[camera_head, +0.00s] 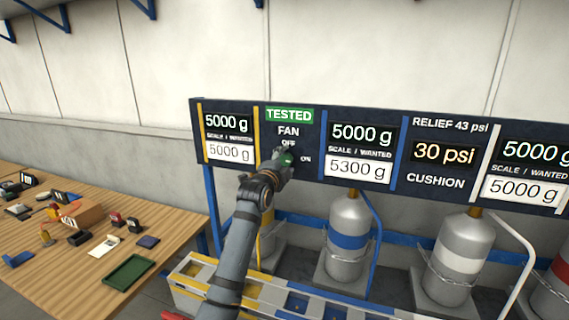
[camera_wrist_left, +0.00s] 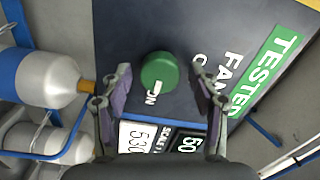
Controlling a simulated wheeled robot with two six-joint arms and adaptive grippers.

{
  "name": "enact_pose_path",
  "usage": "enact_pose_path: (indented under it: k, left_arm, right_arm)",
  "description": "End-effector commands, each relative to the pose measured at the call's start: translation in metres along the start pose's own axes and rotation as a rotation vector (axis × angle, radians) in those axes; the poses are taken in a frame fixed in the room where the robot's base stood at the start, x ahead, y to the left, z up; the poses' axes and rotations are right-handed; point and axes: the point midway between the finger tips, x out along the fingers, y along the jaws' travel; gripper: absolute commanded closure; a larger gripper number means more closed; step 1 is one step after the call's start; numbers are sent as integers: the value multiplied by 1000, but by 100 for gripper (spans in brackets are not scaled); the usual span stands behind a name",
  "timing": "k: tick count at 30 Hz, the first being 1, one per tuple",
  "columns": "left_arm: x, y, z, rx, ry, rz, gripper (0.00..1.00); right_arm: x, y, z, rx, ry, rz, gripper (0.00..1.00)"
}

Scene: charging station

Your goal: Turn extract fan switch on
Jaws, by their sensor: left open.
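The fan switch is a round green knob (camera_wrist_left: 160,68) on the dark panel (camera_wrist_left: 125,30), under the words FAN and OFF, with ON beside it. In the left wrist view its white mark points toward the word ON. My left gripper (camera_head: 283,158) is at the panel in the head view and hides most of the knob. In the left wrist view my left gripper (camera_wrist_left: 161,72) is open, with one finger on each side of the knob and gaps between them. My right gripper is not in view.
A green TESTED sign (camera_head: 289,115) is above FAN. Scale displays flank the switch, one reading 5000 g (camera_head: 362,134). Gas cylinders (camera_head: 348,235) stand below the panel. A wooden table (camera_head: 165,220) with small items is at the left.

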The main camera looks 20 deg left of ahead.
Motion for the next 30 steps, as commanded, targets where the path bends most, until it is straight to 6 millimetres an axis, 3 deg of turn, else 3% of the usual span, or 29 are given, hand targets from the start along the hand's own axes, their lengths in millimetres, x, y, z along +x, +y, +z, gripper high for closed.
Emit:
enact_pose_path:
  k: [5, 12, 18, 30]
  left_arm:
    - [-19, 1, 1, 1, 0, -1, 39]
    - [-77, 1, 0, 1, 0, 0, 39]
    - [-111, 0, 0, 1, 0, 0, 39]
    - [-120, 0, 0, 0, 0, 0, 39]
  right_arm:
    - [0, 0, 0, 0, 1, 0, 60]
    - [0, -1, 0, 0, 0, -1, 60]
    - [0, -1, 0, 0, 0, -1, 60]
    - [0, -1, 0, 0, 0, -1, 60]
